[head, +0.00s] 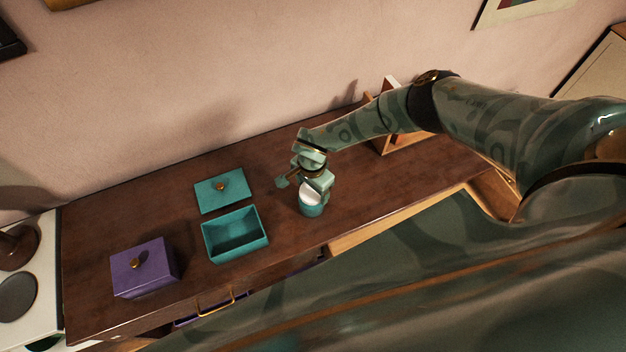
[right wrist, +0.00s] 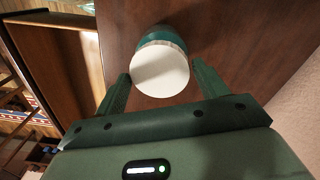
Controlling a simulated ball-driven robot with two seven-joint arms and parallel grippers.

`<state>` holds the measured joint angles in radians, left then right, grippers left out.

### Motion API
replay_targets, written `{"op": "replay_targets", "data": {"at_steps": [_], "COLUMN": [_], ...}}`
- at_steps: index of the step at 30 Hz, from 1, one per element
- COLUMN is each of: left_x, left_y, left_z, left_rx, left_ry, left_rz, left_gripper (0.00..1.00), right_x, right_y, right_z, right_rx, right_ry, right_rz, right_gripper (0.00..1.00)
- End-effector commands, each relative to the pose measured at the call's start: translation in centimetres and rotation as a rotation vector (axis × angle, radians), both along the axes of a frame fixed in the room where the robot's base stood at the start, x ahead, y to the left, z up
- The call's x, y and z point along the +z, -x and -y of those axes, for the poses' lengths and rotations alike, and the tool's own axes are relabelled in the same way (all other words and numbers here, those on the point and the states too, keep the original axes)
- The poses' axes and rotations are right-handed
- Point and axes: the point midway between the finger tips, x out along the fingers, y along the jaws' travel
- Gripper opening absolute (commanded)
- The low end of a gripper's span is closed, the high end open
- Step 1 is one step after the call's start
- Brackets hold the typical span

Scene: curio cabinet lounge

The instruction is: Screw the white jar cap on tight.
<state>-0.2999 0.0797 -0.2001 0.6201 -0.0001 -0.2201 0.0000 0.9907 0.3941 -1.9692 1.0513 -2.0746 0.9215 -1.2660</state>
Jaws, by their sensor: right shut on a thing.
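The white jar cap (head: 311,196) sits on top of a teal jar (head: 312,210), which stands upright on the brown cabinet top. In the right wrist view the cap (right wrist: 160,74) is a round white disc, with the teal jar (right wrist: 160,37) partly hidden behind it. My right gripper (head: 313,184) is at the jar's top, its two fingers on either side of the cap, shut on it. I cannot tell how far the cap is turned. My left gripper is in neither view.
Left of the jar are an open, empty teal box (head: 235,250), its teal lid (head: 207,200) lying behind it, and a closed purple box (head: 145,283). A wooden stand (head: 392,143) is at the back right. The wall rises behind the cabinet top (head: 105,220).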

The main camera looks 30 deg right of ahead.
Motion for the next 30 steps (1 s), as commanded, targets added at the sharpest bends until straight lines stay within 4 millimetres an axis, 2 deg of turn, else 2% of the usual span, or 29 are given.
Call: {"op": "replay_targets", "data": {"at_steps": [1, 6, 10, 14, 20, 21, 22, 30], "left_x": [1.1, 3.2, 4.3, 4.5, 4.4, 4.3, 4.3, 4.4], "left_y": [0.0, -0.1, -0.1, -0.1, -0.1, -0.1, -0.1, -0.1], "left_z": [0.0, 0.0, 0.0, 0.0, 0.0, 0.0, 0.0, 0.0], "left_rx": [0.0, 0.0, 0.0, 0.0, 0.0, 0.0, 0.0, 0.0], "left_ry": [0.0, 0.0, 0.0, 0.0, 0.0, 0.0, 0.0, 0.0], "left_rz": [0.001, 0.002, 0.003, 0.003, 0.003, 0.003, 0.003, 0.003], "left_gripper": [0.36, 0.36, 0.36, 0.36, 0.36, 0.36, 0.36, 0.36], "right_x": [0.5, 0.4, 0.2, -0.1, -0.2, -0.2, -0.2, -0.2], "right_y": [0.0, 0.1, 0.0, 0.0, 0.0, 0.0, 0.0, -0.1], "right_z": [0.0, 0.0, 0.1, 0.2, 0.3, 0.3, 0.3, 0.0], "right_rx": [-0.12, -0.604, -0.923, -1.078, -1.092, -1.092, -1.092, -1.089], "right_ry": [0.0, 0.002, 0.002, 0.002, 0.004, 0.004, 0.005, 0.002], "right_rz": [0.002, 0.002, 0.004, 0.006, 0.006, 0.006, 0.005, 0.003], "right_gripper": [0.25, 0.24, 0.24, 0.24, 0.24, 0.74, 0.81, 0.81]}}
